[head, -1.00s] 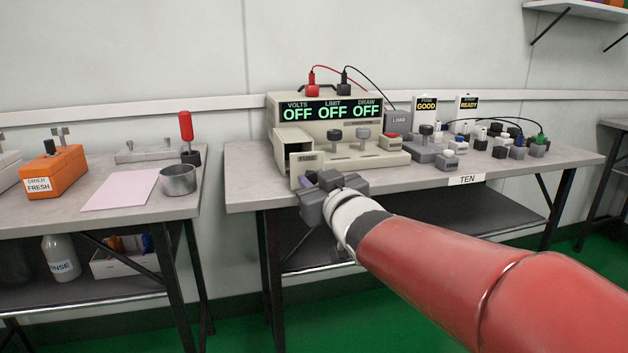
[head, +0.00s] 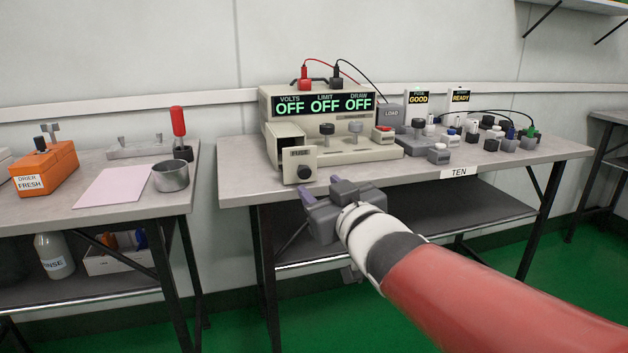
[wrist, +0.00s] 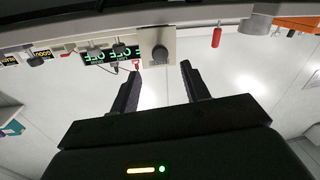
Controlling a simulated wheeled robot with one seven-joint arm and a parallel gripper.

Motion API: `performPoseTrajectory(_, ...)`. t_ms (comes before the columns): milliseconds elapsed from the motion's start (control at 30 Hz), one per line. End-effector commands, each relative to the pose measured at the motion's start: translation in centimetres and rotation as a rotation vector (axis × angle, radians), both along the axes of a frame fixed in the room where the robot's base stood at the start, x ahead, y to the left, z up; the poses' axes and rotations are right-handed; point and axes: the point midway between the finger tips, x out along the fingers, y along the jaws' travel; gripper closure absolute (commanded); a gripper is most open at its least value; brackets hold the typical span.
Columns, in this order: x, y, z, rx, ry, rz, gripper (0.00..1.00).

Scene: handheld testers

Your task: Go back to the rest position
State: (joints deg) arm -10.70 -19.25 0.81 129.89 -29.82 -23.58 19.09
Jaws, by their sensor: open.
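My gripper (head: 322,193) is in front of the front edge of the right bench (head: 400,185), just below and before the power supply (head: 318,104). Its two fingers are apart and nothing is between them; the wrist view also shows the open gripper (wrist: 158,82). The power supply's display reads OFF, OFF, OFF. Its fuse drawer (head: 299,166), with a dark round knob, is pulled out at the front left, close to my fingertips but apart from them. The drawer front with its knob (wrist: 160,52) shows beyond the fingers in the wrist view.
Several grey and coloured blocks and a LOAD box (head: 390,117) stand on the right bench. The left bench holds an orange drier (head: 45,168), a pink sheet (head: 115,187), a metal cup (head: 170,176) and a red-handled tool (head: 178,123). Green floor (head: 330,325) shows in front.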

Motion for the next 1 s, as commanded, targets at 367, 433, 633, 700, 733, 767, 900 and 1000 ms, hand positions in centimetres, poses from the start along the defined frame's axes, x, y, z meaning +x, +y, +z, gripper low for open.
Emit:
performPoseTrajectory(367,-0.8,-0.3,-0.1,0.000,0.001,0.001,0.54)
performPoseTrajectory(433,-0.8,-0.4,-0.1,-0.001,0.005,-0.004,0.54)
performPoseTrajectory(633,-2.1,-4.6,-1.0,-0.031,0.146,-0.155,0.54)
performPoseTrajectory(700,-3.6,-7.2,-2.2,-0.049,0.261,-0.248,0.54)
performPoseTrajectory(733,-4.5,-8.3,-2.9,-0.057,0.318,-0.286,0.54)
performPoseTrajectory(767,-5.6,-9.4,-3.6,-0.063,0.379,-0.323,0.54)
performPoseTrajectory(900,-11.5,-12.6,-7.0,-0.078,0.670,-0.434,0.54)
performPoseTrajectory(1000,-15.7,-13.3,-9.0,-0.080,0.852,-0.460,0.54)
